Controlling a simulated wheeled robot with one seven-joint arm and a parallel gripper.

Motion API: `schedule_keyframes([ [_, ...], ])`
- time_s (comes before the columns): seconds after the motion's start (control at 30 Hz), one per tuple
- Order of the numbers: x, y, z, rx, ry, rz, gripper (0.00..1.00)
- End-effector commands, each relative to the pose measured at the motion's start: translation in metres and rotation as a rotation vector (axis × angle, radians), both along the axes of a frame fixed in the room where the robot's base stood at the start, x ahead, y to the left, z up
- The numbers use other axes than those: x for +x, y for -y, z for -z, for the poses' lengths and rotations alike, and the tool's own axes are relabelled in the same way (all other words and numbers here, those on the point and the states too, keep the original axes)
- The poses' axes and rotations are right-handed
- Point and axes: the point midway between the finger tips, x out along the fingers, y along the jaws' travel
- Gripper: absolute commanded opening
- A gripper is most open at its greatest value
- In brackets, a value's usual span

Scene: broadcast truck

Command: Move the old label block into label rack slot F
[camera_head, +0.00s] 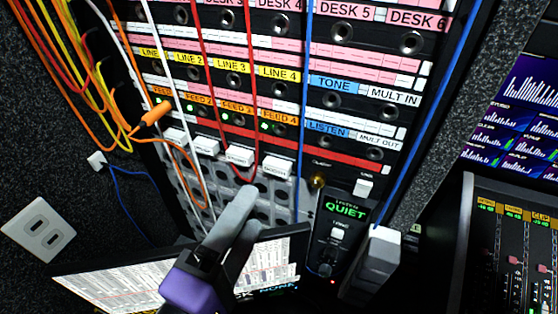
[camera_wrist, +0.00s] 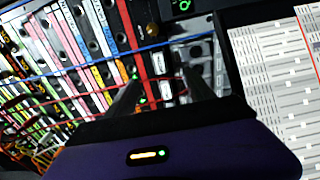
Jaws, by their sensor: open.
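Several white label blocks sit in a row under the red strip of the patch bay, among them a block with small dark lettering (camera_head: 240,155) and one to its right (camera_head: 276,167). I cannot read which is the old label block, and no slot letter F is legible. A separate small white block (camera_head: 363,187) is further right. My gripper (camera_head: 246,205) is just below the row, in front of the grey lower panel, fingers pointing up towards it. In the wrist view, my open gripper (camera_wrist: 162,88) has a white block (camera_wrist: 165,91) between its fingertips in the picture; contact cannot be told.
Red, white, orange and blue cables hang across the patch bay (camera_head: 345,83). A tilted screen (camera_head: 110,283) lies beneath my gripper. A black unit reading QUIET (camera_head: 345,210) stands to the right, near a white-topped block (camera_head: 384,243). A mixer panel (camera_head: 515,240) is at far right.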

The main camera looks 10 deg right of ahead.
Motion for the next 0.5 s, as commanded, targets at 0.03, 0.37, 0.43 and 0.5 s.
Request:
schedule_keyframes([
  [0.03,0.002,0.002,0.000,0.000,0.000,0.001,0.62],
  [0.37,0.032,0.022,0.000,0.001,0.000,0.002,0.62],
  [0.43,0.040,0.027,0.000,0.001,0.000,0.002,0.62],
  [0.5,0.048,0.033,-0.002,0.000,0.000,0.004,0.62],
])
